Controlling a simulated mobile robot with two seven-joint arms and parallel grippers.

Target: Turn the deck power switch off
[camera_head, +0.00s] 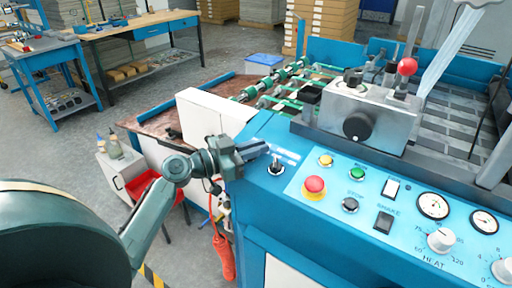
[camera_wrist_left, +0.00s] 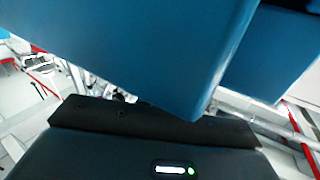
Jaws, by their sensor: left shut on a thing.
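The deck power switch (camera_head: 276,169) looks to be the small dark toggle with a round base at the left end of the blue control panel (camera_head: 330,222). My left gripper (camera_head: 266,151) reaches in from the left, its tips at the top of this toggle. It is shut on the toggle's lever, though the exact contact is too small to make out. In the left wrist view, the dark gripper body (camera_wrist_left: 150,150) fills the bottom below a blue machine surface (camera_wrist_left: 150,45). The switch is hidden there. My right gripper does not show.
The panel has a red emergency button (camera_head: 314,186), a yellow button (camera_head: 325,160), a green button (camera_head: 357,173), rocker switches, gauges and knobs. A grey block with a black knob (camera_head: 357,126) stands behind.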

